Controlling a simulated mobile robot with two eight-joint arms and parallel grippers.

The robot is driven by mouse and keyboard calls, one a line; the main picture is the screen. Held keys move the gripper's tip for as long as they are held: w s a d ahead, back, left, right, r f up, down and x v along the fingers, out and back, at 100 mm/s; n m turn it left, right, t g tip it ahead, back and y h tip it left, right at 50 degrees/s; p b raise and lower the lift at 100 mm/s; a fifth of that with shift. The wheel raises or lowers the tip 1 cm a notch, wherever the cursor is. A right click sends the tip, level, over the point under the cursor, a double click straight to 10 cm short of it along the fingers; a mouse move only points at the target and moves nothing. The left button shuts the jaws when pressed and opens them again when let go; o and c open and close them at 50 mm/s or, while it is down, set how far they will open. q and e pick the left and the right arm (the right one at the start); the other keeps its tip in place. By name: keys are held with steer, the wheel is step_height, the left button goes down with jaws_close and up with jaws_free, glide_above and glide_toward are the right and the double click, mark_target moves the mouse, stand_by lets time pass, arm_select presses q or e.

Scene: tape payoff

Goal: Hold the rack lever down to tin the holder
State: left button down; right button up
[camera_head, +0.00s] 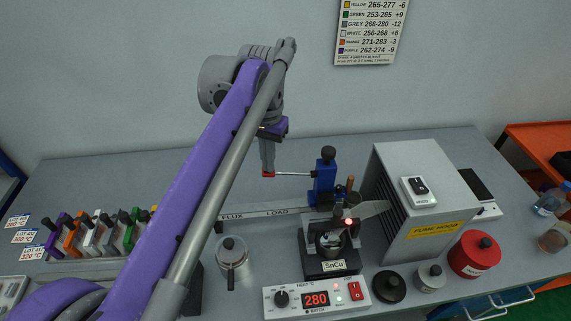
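The rack is a blue post (325,180) with a black knob behind the solder pot. Its thin grey lever (293,174) sticks out to the left, roughly level, with a red end (268,175). My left gripper (267,168) points straight down at the red end, its fingertips at or touching it. Its fingers look together as one narrow grey column. The solder pot (329,267) labelled SnCu stands in front of the rack. Parts of a holder over the pot are too small and overlapped to tell apart. My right gripper is not in view.
A heat controller (316,299) reads 280 in front of the pot. The fume hood (420,195) stands close on the right. A red can (474,255) and a lidded metal pot (231,257) are nearby. Several coloured holders (100,235) stand at left. The rear bench is mostly clear.

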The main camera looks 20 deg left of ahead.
arm_select(q)
steer(key=shift+r+p, duration=1.35)
steer(key=shift+r, duration=0.9)
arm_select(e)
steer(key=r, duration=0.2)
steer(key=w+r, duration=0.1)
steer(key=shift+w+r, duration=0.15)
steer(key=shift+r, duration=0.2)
